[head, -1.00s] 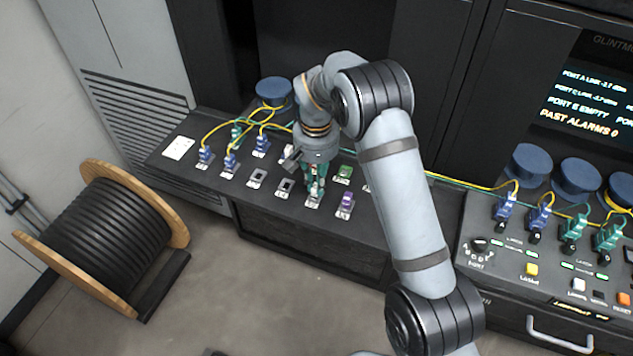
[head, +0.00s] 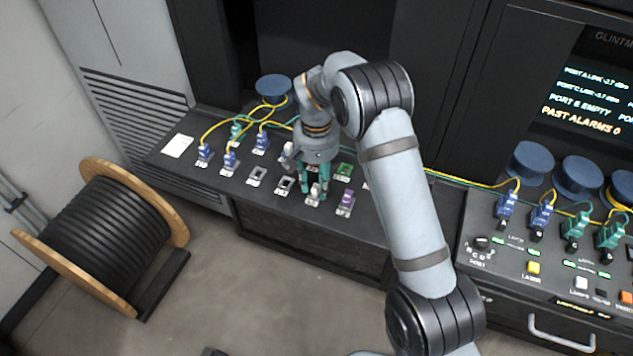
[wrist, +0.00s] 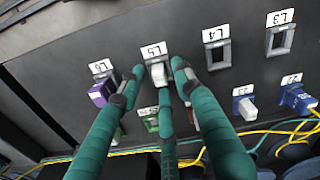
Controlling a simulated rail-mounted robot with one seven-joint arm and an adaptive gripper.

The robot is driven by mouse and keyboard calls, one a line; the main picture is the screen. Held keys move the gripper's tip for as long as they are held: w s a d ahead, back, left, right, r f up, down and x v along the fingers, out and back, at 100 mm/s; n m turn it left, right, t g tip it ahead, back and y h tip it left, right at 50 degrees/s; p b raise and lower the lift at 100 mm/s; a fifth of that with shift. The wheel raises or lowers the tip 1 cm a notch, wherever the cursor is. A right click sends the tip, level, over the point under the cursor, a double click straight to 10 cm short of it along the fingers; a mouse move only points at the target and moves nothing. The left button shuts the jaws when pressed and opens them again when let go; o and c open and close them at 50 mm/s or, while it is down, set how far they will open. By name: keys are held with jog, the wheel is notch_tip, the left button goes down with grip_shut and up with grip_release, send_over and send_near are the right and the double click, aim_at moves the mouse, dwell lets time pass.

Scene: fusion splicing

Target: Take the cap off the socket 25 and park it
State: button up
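A white cap (head: 315,188) sits in a socket in the panel's front row; it also shows in the wrist view (wrist: 160,76). The label above that socket (wrist: 153,50) appears to read L5; I cannot find a label reading 25. My gripper (head: 316,196) points down over this cap. Its green fingers (wrist: 157,84) are spread around the cap, with dark gaps between the side fingertips and the cap. The middle finger hides part of the cap's near side, so contact there cannot be told.
Two empty sockets, L4 (wrist: 217,55) and L3 (wrist: 280,40), are beside the capped one. A purple cap (head: 346,199) stands on its other side, and a green cap (head: 343,171) is behind. Blue plugs with yellow cables (head: 229,158) occupy the panel's left part.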

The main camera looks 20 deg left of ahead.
notch_tip(320, 180, up, 12)
dwell(0.6)
dwell(1.1)
